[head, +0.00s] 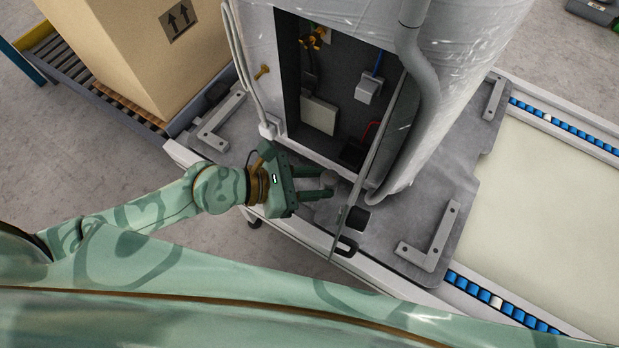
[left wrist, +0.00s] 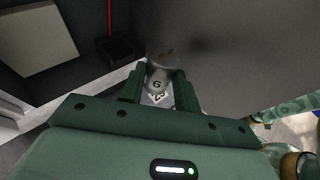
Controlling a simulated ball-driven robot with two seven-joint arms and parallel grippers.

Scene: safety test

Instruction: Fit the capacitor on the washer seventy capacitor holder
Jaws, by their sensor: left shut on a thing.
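My left gripper (head: 324,183) is shut on a grey cylindrical capacitor in front of the washer's open lower panel. In the left wrist view, the capacitor (left wrist: 158,76) sits between the two fingers, with dark markings on its side and small brass-coloured terminals at its far end. The washer (head: 460,70) is wrapped in clear film and stands upright. A black square holder (head: 352,154) with a red wire lies low inside the opening. It also shows in the left wrist view (left wrist: 121,48), up and left of the capacitor, apart from it. My right gripper is not in view.
The opening holds a white box (head: 319,115), a smaller white box with a blue wire (head: 368,88) and a brass valve (head: 314,37). A thin panel edge (head: 372,150) and a grey hose (head: 424,90) flank its right side. A cardboard box (head: 150,50) stands left.

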